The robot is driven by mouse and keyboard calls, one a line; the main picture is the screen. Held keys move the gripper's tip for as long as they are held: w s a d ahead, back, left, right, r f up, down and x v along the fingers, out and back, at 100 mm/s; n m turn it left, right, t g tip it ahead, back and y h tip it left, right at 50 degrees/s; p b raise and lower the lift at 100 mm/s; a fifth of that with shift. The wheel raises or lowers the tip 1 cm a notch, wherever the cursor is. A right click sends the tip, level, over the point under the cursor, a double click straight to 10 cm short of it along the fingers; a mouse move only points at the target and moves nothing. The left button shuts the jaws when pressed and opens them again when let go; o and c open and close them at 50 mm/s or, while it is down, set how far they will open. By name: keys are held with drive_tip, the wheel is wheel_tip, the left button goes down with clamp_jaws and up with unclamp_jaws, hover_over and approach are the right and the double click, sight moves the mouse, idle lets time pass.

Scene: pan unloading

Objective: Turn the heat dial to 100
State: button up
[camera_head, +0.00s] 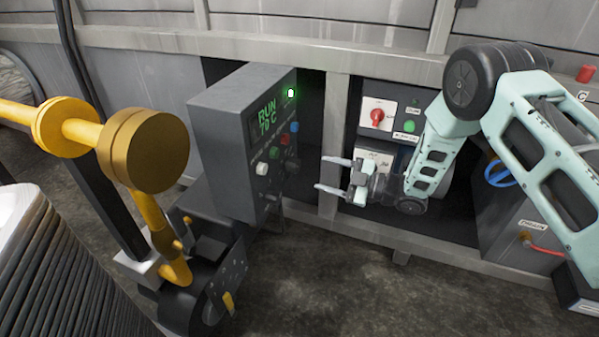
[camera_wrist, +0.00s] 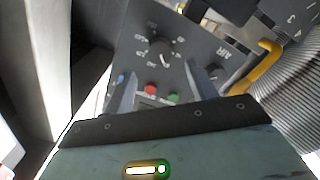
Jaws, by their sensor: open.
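A grey control box (camera_head: 235,135) stands left of centre in the head view. Its green display (camera_head: 267,117) reads RUN and what looks like 70 C. In the wrist view, a dark round dial (camera_wrist: 160,46) with a pointer and a ring of markings sits on the box's panel; the markings are too small to read. I take it as the heat dial. My gripper (camera_head: 324,173) is open and empty, its fingers pointing left at the panel, apart from it. In the wrist view the dial lies just beyond and between the fingertips (camera_wrist: 159,68).
Beside the dial are a red button (camera_wrist: 151,88), a green button (camera_wrist: 174,98) and a dark knob (camera_wrist: 214,70) near an AIR label. A panel with a red switch (camera_head: 377,115) stands behind my arm. Yellow piping (camera_head: 140,150) is at left. A grey post (camera_head: 334,140) stands behind the gripper.

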sight(298, 167)
drive_tip(key=b+x, duration=0.2)
drive_tip(key=x, duration=0.6)
drive_tip(key=shift+w+a, duration=0.1)
drive_tip(key=shift+a, duration=0.15)
drive_tip(key=c, duration=1)
